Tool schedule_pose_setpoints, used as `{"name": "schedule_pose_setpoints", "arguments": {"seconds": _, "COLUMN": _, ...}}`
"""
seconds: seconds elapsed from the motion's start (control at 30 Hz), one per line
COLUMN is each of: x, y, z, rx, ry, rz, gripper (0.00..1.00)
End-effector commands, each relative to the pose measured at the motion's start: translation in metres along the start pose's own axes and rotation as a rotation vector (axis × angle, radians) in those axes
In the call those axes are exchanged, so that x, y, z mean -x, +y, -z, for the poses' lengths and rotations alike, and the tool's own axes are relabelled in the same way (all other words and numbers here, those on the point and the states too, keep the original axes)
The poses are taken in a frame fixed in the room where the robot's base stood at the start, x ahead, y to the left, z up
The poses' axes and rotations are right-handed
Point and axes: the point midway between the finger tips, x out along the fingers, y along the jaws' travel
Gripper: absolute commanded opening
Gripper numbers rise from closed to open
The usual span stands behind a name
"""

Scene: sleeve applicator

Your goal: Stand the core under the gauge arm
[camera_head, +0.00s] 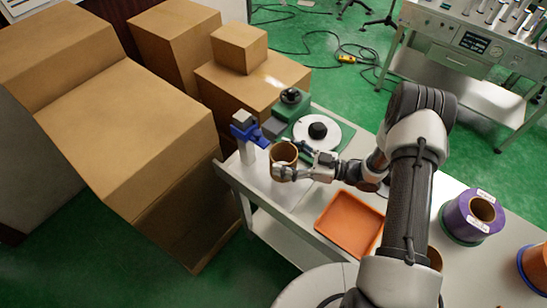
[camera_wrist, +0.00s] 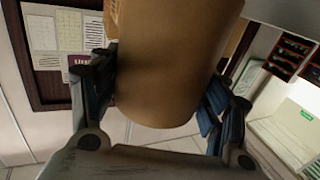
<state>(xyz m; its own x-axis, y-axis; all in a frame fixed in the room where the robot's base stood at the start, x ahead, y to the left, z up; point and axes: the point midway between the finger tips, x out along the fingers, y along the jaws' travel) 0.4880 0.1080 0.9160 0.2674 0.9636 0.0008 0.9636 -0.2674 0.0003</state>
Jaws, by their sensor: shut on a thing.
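The core (camera_head: 284,154), a brown cardboard tube, is held in my gripper (camera_head: 287,173) with its open end facing up, close to upright. In the wrist view the core (camera_wrist: 172,70) fills the space between the blue-grey fingers of my gripper (camera_wrist: 158,100), which press on both its sides. The gauge (camera_head: 246,143) is a grey post at the table's left end, with a blue arm (camera_head: 250,131) reaching right. The core is to the right of and nearer than the gauge arm, not clearly beneath it. I cannot tell its exact height above the table.
A green and grey machine with a white disc (camera_head: 316,133) and black hub stands behind the core. An orange tray (camera_head: 347,223) lies in front. A purple roll (camera_head: 472,215) and an orange roll (camera_head: 536,266) are at right. Cardboard boxes (camera_head: 133,124) stand left of the table.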

Motion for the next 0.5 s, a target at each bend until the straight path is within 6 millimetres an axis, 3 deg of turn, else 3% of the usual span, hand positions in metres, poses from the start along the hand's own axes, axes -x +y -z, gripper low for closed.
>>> {"name": "schedule_pose_setpoints", "arguments": {"seconds": 0.23, "x": -0.040, "y": -0.002, "z": -0.001, "rx": 0.000, "ry": 0.000, "rz": 0.007, "gripper": 0.40}}
{"name": "schedule_pose_setpoints", "arguments": {"seconds": 0.3, "x": -0.036, "y": -0.001, "z": -0.015, "rx": -0.002, "ry": -0.001, "rz": 0.000, "gripper": 0.40}}
{"name": "schedule_pose_setpoints", "arguments": {"seconds": 0.5, "x": -0.036, "y": 0.000, "z": -0.015, "rx": 0.000, "ry": 0.000, "rz": 0.001, "gripper": 0.40}}
